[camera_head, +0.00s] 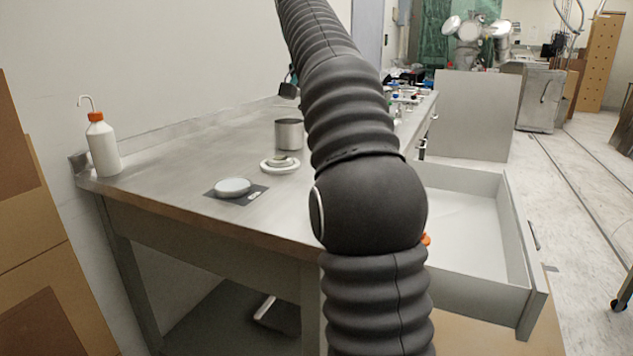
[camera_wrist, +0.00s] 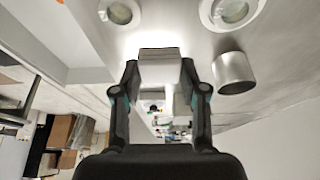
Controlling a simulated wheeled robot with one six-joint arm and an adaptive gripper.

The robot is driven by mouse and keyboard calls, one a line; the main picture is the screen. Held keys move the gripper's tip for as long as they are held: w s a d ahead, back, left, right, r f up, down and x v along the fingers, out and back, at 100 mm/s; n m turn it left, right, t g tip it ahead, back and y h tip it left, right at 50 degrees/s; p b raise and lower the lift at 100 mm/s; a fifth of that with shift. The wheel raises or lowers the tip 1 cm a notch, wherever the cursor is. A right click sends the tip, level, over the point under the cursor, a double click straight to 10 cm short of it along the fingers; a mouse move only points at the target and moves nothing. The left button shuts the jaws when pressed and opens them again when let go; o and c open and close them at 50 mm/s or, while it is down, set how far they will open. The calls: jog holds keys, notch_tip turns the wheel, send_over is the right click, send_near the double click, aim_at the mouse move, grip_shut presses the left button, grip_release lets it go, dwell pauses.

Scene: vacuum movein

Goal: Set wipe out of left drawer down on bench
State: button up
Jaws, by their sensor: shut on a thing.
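My gripper (camera_wrist: 160,72) is shut on a pale grey, flat-faced wipe (camera_wrist: 160,54) in the wrist view, held between the two fingertips. In the head view my arm hides most of the gripper; only a small dark part of it shows past the arm, above the bench's back area. The grey metal bench (camera_head: 190,205) fills the left and middle of the head view. I cannot tell the exact gap between the wipe and the bench top.
On the bench are a metal cup (camera_head: 289,134), a round white dish (camera_head: 280,164), a white disc (camera_head: 233,187) on a dark square, and a wash bottle (camera_head: 102,145). The cup also shows in the wrist view (camera_wrist: 234,73). Several small items crowd the far end.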

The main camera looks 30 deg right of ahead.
jog(key=s+a+f, duration=0.1)
jog(key=s+f, duration=0.1)
jog(key=s, duration=0.1)
jog(key=s+a+f, duration=0.2)
jog(key=s, duration=0.1)
jog(key=s+a+f, duration=0.1)
jog(key=s+f, duration=0.1)
jog(key=s, duration=0.1)
jog(key=shift+a+b, duration=0.35)
jog(key=shift+a, duration=0.05)
jog(key=shift+f+b, duration=0.3)
jog(key=shift+f, duration=1.8)
jog(key=shift+f, duration=0.1)
jog(key=shift+f, duration=0.1)
jog(key=o, duration=0.8)
jog(key=shift+r, duration=0.35)
jog(key=p+v, duration=0.1)
jog(key=v, duration=1)
jog(key=shift+s+a+r, duration=0.15)
jog(key=shift+r, duration=0.2)
